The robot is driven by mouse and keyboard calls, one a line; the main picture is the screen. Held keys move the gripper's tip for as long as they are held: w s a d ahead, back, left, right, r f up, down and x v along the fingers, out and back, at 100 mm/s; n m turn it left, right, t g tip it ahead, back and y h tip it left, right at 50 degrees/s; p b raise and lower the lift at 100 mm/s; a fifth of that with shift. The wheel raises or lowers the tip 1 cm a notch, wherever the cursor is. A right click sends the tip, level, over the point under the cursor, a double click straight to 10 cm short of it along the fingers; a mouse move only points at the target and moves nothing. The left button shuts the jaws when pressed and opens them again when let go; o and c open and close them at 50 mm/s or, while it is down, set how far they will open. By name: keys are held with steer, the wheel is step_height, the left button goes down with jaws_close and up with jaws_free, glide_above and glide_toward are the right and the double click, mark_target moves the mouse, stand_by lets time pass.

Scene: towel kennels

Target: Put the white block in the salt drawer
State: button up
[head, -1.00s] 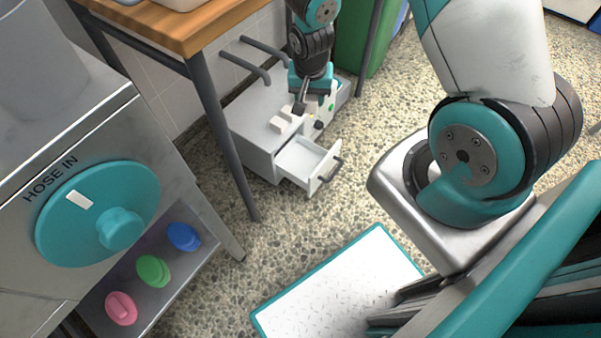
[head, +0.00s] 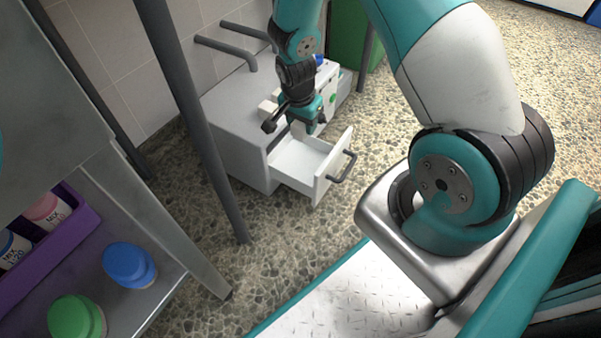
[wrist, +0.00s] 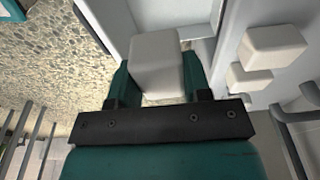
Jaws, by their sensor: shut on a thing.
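The white block (wrist: 155,55) is between the two teal fingers of my gripper (wrist: 158,82) in the wrist view. The gripper is shut on it. In the head view my gripper (head: 310,122) hangs above the inner end of the open salt drawer (head: 332,178), close to the front of the grey cabinet (head: 240,140). The drawer is pulled out and looks empty where I can see inside; part of its inside is hidden. Its dark handle (head: 343,167) faces right. The wrist view shows the pale drawer (wrist: 195,14) just beyond the block.
Two other pale blocks (wrist: 272,47) sit on the cabinet top, beside my gripper. Grey pipes (head: 228,52) run from the wall behind the cabinet. A dark table leg (head: 190,110) stands left of it. A shelf with blue (head: 130,265) and green caps is at lower left.

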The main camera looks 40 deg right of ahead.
mark_target(303, 175)
step_height(303, 175, down, 20)
steer(key=b, duration=1.1)
steer(key=shift+r, duration=0.1)
steer(key=o, duration=1)
steer(key=shift+o, duration=0.2)
